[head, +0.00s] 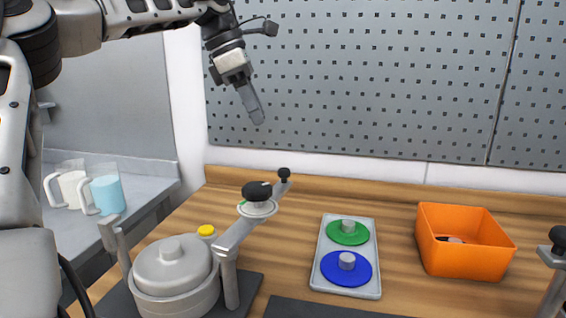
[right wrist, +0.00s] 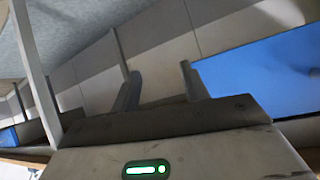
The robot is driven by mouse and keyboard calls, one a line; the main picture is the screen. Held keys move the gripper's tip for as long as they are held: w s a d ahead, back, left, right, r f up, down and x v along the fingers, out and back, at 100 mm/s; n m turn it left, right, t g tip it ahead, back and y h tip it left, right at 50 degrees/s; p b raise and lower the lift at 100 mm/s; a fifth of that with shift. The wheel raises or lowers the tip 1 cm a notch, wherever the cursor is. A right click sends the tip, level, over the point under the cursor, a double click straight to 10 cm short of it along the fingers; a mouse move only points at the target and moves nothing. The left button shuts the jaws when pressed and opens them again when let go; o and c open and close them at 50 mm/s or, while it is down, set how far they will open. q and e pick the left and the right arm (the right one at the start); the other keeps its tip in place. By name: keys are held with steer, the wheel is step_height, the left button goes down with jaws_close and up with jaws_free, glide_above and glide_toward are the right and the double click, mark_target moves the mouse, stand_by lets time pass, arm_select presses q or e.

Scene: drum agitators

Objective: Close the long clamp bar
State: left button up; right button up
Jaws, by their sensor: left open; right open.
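The long clamp bar (head: 237,232) is a grey bar pivoted on a post at the right side of the grey drum (head: 176,275). It points away from the drum toward the back right, swung clear of the lid, with a small black knob (head: 284,173) at its far end. A black hand knob (head: 257,190) over a pale disc sits partway along it. A slotted-looking post (head: 114,243) stands at the drum's left. My left gripper (head: 252,104) is above and behind the bar, apart from it. My right gripper (right wrist: 163,88) shows only in the right wrist view, fingers apart and empty.
A grey tray (head: 326,245) with a green disc (head: 348,232) and a blue disc (head: 346,267) lies right of the drum. An orange bin (head: 463,262) stands farther right. Part of another black-knobbed clamp (head: 557,240) is at the right edge. A pegboard wall (head: 370,80) rises behind.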

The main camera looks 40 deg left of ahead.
mark_target(283, 169)
arm_select(q)
steer(key=x, duration=1.2)
steer(key=shift+w+b, duration=0.1)
steer(key=shift+b, duration=0.3)
steer(key=shift+c, duration=0.4)
jaws_close()
